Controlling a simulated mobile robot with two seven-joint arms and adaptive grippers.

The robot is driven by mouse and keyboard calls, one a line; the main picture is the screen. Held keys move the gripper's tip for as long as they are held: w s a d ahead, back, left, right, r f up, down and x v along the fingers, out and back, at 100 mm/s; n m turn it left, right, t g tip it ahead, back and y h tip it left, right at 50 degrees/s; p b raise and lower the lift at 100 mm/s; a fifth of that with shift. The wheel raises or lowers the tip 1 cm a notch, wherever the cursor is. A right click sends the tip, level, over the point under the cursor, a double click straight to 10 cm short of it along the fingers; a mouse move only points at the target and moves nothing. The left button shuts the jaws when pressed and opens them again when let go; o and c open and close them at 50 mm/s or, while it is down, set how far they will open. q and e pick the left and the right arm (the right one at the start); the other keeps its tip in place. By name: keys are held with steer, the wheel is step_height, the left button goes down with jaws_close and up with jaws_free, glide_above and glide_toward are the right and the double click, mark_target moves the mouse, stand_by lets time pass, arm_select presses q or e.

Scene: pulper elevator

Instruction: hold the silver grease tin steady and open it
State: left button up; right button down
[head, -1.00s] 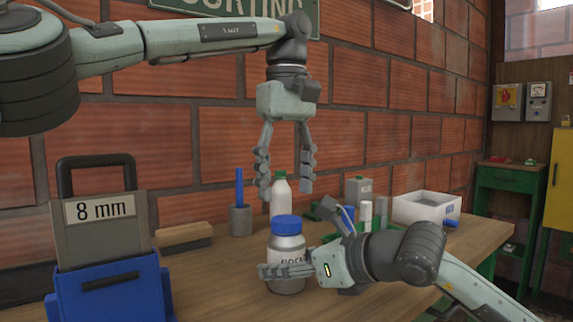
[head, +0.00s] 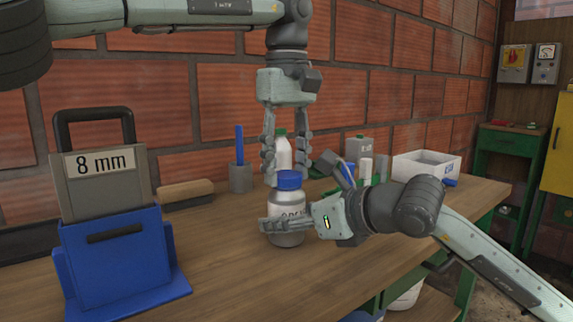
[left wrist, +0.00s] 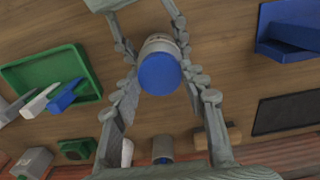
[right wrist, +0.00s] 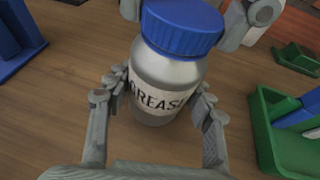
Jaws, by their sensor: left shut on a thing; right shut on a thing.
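The silver grease tin (head: 288,212) with a blue lid (head: 290,180) stands upright on the workbench. In the right wrist view the tin (right wrist: 165,85) shows its "GREASE" label under the blue lid (right wrist: 182,25). My right gripper (head: 285,228) comes from the right and is shut on the tin's body, one finger on each side. My left gripper (head: 287,176) points down from above, with its fingers shut on the blue lid. In the left wrist view the lid (left wrist: 159,74) sits between those fingers, and the tin's body shows behind it.
A grey "8 mm" block (head: 103,180) stands in a blue holder (head: 115,255) at the left. A brush (head: 187,191) and a grey cup (head: 241,178) stand behind. A green tray (left wrist: 55,75) and a white box (head: 425,164) lie to the right. The front bench is clear.

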arm_select(q)
steer(key=c, duration=0.3)
steer(key=n, duration=1)
steer(key=shift+n, duration=0.4)
steer(key=n, duration=1.9)
steer(key=shift+r, duration=0.1)
steer(key=n, duration=0.7)
steer(key=shift+n, duration=0.4)
steer(key=n, duration=0.9)
steer(key=shift+n, duration=0.4)
steer(key=n, duration=0.6)
steer(key=shift+s+d+n, duration=0.1)
steer(key=shift+n, duration=0.2)
steer(key=shift+r, duration=0.25)
